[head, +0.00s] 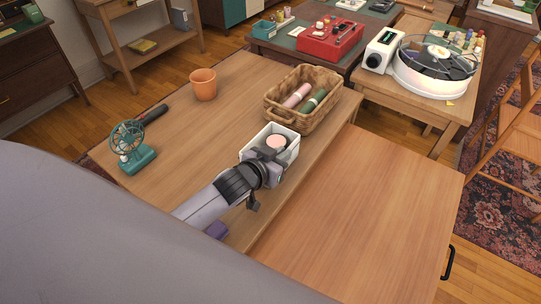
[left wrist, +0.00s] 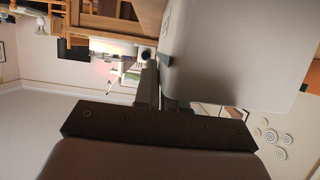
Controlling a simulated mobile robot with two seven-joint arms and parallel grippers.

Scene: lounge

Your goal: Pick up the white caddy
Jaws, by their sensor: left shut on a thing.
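The white caddy (head: 291,151) is a small open box on the wooden table, in front of the wicker basket, with a round pink thing (head: 276,141) inside. My left gripper (head: 266,160) is at the caddy's near side, shut on its wall, and hides part of that side. In the left wrist view the fingers (left wrist: 160,85) meet at the edge of a large pale surface (left wrist: 235,50), which appears to be the caddy up close. I cannot tell whether the caddy is clear of the table. My right gripper is in neither view.
A wicker basket (head: 272,107) with rolled things stands just behind the caddy. An orange pot (head: 203,85), a green fan (head: 132,147) and a dark-handled thing (head: 153,114) stand or lie to the left. A purple thing (head: 216,230) lies by my forearm. The lower wooden surface (head: 365,210) at right is bare.

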